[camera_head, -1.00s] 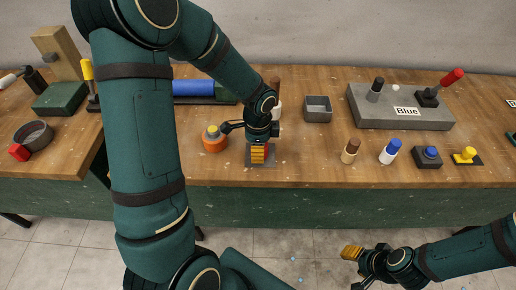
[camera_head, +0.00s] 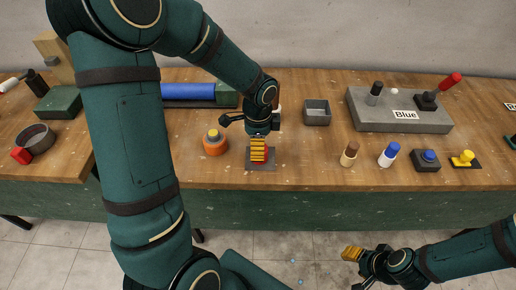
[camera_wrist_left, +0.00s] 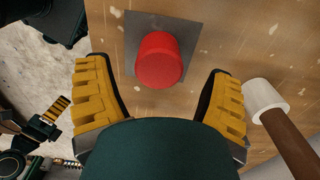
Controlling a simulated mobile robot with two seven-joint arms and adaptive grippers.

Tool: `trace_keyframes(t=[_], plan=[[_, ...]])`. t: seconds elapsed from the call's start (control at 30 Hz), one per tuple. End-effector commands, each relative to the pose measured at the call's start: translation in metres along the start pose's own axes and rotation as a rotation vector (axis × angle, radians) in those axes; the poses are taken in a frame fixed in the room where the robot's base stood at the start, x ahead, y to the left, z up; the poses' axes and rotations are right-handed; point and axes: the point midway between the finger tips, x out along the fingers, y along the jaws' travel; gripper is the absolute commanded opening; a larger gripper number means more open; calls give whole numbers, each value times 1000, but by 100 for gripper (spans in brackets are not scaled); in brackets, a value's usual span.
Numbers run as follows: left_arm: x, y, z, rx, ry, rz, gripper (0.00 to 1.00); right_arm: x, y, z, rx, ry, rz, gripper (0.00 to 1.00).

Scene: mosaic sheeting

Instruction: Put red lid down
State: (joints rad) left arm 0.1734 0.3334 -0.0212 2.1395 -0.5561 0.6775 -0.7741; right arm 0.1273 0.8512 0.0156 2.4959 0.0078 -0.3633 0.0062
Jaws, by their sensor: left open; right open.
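The red lid (camera_wrist_left: 159,60) is a short red cylinder standing on a square grey plate (camera_wrist_left: 187,22) in the left wrist view. In the head view the plate (camera_head: 271,165) lies at the table's front, and my left gripper mostly covers the lid. My left gripper (camera_head: 258,151) points down over the plate. In the left wrist view its yellow fingers (camera_wrist_left: 160,85) are open, one on each side of the lid, with gaps between. My right gripper (camera_head: 351,253) is low in front of the table, empty and away from the lid.
An orange round piece with a yellow knob (camera_head: 215,143) stands just left of the plate. A white-ended brown stick (camera_wrist_left: 267,97) is close to the left gripper's finger. A grey open box (camera_head: 317,112) stands behind right. Bare tabletop lies right of the plate.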

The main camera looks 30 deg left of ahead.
Motion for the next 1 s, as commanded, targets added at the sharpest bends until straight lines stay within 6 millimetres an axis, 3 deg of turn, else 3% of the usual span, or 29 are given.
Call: trace_keyframes(t=[0.03,0.2,0.4,1.0], plan=[[-14,-1,0,-2,3,-5,81,-4,-2,-1,1,3,0,47],[-48,-1,0,-1,2,-4,81,-10,-4,-4,3,9,1,47],[-72,0,0,0,1,-1,81,-13,-5,-6,4,14,1,47],[-79,0,0,0,1,0,81,-14,-5,-7,4,15,1,47]])
